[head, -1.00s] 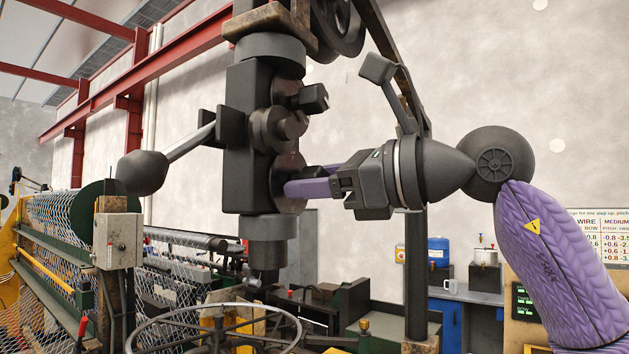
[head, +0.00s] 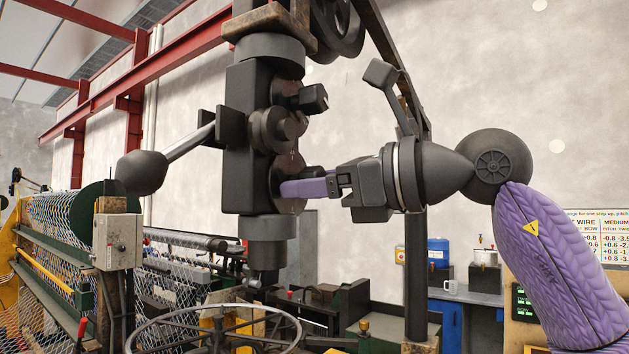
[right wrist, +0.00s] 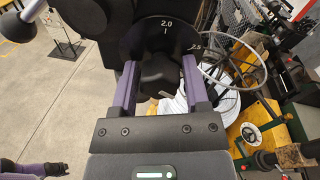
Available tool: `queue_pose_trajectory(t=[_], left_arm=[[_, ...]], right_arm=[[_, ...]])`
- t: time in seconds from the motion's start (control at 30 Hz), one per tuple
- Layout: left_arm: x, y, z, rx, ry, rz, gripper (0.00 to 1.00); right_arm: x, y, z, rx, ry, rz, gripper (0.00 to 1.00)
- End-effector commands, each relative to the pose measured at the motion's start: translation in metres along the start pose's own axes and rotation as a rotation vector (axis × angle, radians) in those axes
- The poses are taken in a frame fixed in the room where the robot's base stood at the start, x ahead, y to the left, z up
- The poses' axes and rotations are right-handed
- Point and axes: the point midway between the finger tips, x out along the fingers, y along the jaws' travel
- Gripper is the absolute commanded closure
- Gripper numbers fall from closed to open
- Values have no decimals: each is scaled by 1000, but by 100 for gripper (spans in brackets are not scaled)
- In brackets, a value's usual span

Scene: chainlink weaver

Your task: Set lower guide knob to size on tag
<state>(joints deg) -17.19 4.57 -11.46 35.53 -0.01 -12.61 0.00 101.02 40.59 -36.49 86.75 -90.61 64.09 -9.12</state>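The lower guide knob (right wrist: 160,75) is a dark block on a round black dial (right wrist: 184,38), with white marks 2.0 near the top and 2.5 to the right. In the head view the lower dial (head: 287,170) sits on the dark upright column. My right gripper (right wrist: 160,85) has its two purple fingers on either side of the knob, seemingly pressed on it. The knob's pointer is not clear. In the head view the right gripper (head: 292,188) reaches in from the right. My left gripper (right wrist: 52,168) shows small at the wrist view's lower left. No readable size tag shows.
An upper knob (head: 313,98) projects above the lower dial. A spoked handwheel (head: 215,322) is below. A chart (head: 603,235) hangs at the right, partly behind my arm. Chain-link mesh and machinery (head: 60,220) fill the left.

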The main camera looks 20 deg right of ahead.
Motion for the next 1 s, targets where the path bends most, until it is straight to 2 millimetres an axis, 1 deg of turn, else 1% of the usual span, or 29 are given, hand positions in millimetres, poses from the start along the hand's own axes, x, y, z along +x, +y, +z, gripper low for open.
queue_pose_trajectory(t=[0.03,0.07,0.1,0.27,0.37,0.47,0.57,0.6,0.7,0.83,1.0], left_arm=[[0,0,0,0,0,0,41],[0,0,0,0,0,0,41],[0,0,0,0,0,0,41],[0,0,0,0,0,0,41],[3,0,0,0,0,0,41],[14,0,1,0,0,0,41],[23,0,2,0,0,0,41],[25,0,2,0,0,0,41],[29,0,3,0,-1,0,41],[30,0,3,0,-1,0,41],[30,0,3,0,-1,0,41]], right_arm=[[0,0,0,-1,-1,0,28],[0,0,0,-1,-2,-1,22],[0,0,1,-1,-2,-1,19],[-1,0,1,-1,-4,-2,19],[-6,0,0,-2,-6,-4,19],[-26,0,-2,-3,-7,-6,19],[-53,0,-3,-3,-7,-6,19],[-63,0,-2,-1,-6,-6,19],[-84,0,-1,-1,-5,-4,19],[-98,0,0,-1,-3,-2,19],[-100,0,1,-1,-4,-1,19]])
